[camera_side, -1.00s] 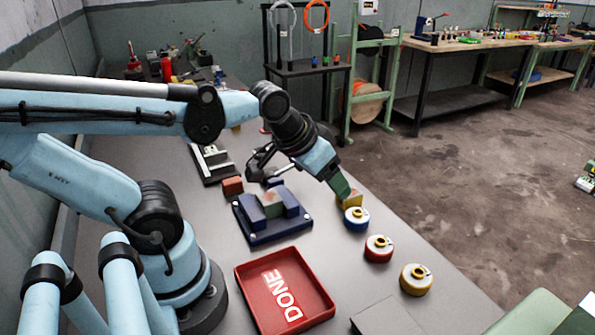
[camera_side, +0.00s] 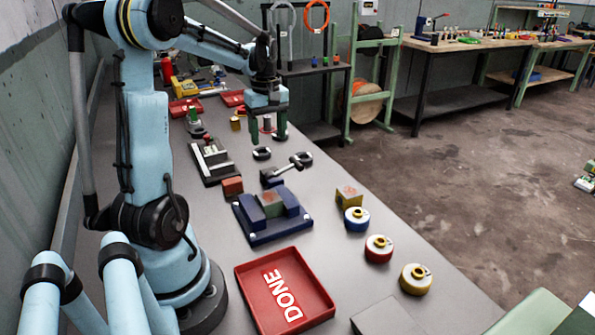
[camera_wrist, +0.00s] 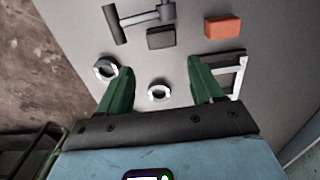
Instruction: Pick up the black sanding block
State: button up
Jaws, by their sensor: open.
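The black sanding block (camera_side: 270,178) lies on the grey table, beside a hammer-shaped tool and close to the orange-red block. In the wrist view the sanding block (camera_wrist: 161,39) shows as a dark rectangle beyond my fingertips, below the tool's handle. My gripper (camera_side: 268,136) points down over the table, farther back than the sanding block and apart from it. Its green fingers (camera_wrist: 158,66) are spread wide, with nothing held between them.
The hammer-shaped tool (camera_wrist: 117,24) and orange-red block (camera_wrist: 222,27) flank the sanding block. Two rings, one left (camera_wrist: 105,68) and one central (camera_wrist: 158,90), lie near my fingers. A blue fixture (camera_side: 268,232) and red DONE tray (camera_side: 322,305) stand nearer the side camera.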

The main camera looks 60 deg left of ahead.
aim_at(270, 170)
notch_tip(270, 170, down, 7)
jog(key=shift+r, duration=0.2)
jog(key=shift+s+d+f, duration=0.15)
jog(key=shift+f, duration=2.5)
jog(key=shift+c, duration=0.5)
jog(key=c, duration=0.8)
jog(key=shift+o, duration=0.2)
jog(key=shift+r, duration=5.05)
